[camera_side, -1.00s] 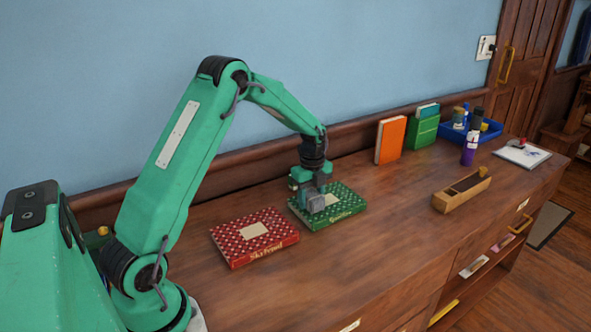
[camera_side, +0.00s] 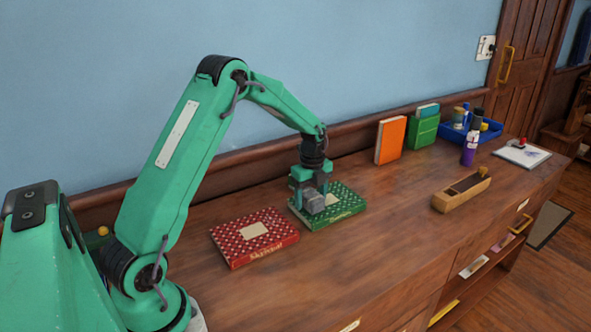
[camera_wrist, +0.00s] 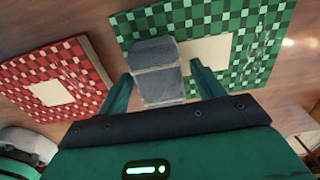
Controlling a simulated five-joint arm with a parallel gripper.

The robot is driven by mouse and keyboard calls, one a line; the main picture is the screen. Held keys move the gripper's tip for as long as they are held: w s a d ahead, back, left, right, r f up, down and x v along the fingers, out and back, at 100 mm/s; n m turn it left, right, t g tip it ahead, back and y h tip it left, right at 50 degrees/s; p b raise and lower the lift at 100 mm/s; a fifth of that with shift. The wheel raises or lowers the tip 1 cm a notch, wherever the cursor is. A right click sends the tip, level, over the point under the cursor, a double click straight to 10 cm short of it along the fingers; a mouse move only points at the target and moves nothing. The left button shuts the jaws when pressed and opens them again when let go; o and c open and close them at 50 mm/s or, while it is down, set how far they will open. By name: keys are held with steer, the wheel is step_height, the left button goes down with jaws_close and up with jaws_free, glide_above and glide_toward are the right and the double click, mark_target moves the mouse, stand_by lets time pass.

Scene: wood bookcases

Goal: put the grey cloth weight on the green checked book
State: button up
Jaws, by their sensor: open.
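The green checked book (camera_side: 345,203) lies flat on the wooden top, to the right of the red checked book. The grey cloth weight (camera_side: 313,202) rests on the green book, toward its left side; in the wrist view the weight (camera_wrist: 157,72) overlaps the book's pale label, with the checked cover (camera_wrist: 255,50) around it. My gripper (camera_side: 312,196) is open over the weight. In the wrist view its fingers (camera_wrist: 163,85) stand apart on either side of the weight, with a gap at the right finger.
The red checked book (camera_side: 255,237) lies just left. An orange book (camera_side: 390,141) and a green box file (camera_side: 422,132) stand at the back. A wooden tray (camera_side: 461,190), purple bottle (camera_side: 470,145) and blue tray (camera_side: 490,130) are farther right. The front wood surface is clear.

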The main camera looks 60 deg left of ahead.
mark_target(311, 194)
step_height(311, 194, up, 12)
steer(key=shift+f, duration=0.15)
stand_by(0.4)
stand_by(0.5)
steer(key=s+d+r+n+t, duration=0.3)
steer(key=s+d+r+n, duration=0.5)
steer(key=s+d+r, duration=0.25)
steer(key=s+d+n+t, duration=0.1)
steer(key=s+d+n, duration=0.2)
steer(key=s+n, duration=0.2)
steer(key=s+d+f+n+t, duration=0.1)
steer(key=s+d+n, duration=0.3)
steer(key=s, duration=0.6)
steer(key=shift+d+f+n+t, duration=0.2)
steer(key=shift+n+t, duration=0.1)
steer(key=shift+n, duration=0.2)
